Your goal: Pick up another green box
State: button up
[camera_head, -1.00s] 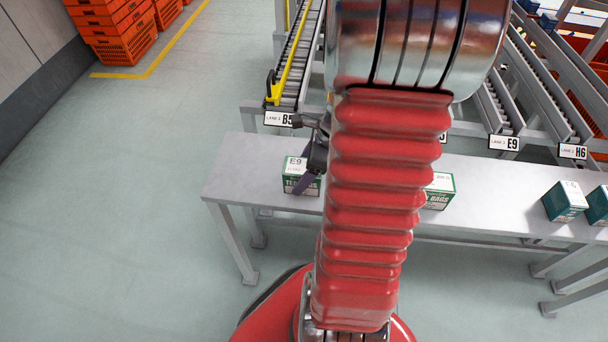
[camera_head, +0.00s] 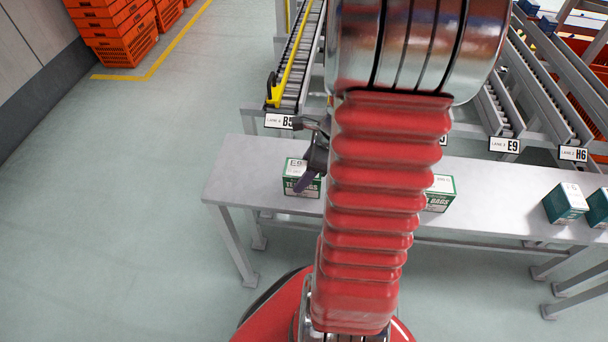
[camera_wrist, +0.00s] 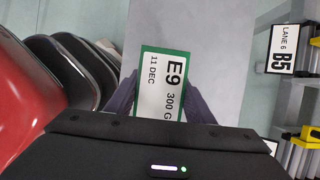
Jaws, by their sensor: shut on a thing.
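A green and white tea bag box (camera_head: 297,177) stands at the left end of the grey table (camera_head: 235,180). In the wrist view its top label (camera_wrist: 161,88) reads E9, 11 DEC and 300 G. My gripper (camera_head: 308,180) is at this box, with its dark fingers (camera_wrist: 158,97) on either side of it, shut on it. Another green box (camera_head: 439,193) stands on the table just right of my arm, partly hidden.
Two darker green boxes (camera_head: 566,203) (camera_head: 598,207) stand at the table's right. Roller lanes with labels B5 (camera_head: 279,121), E9 (camera_head: 504,144) and H6 (camera_head: 573,153) run behind the table. Orange totes (camera_head: 122,37) are stacked at the back left.

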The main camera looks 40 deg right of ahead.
jog(key=shift+r, duration=0.15)
notch_tip(320, 180, up, 10)
jog(key=shift+f, duration=0.1)
dwell(0.4)
dwell(0.4)
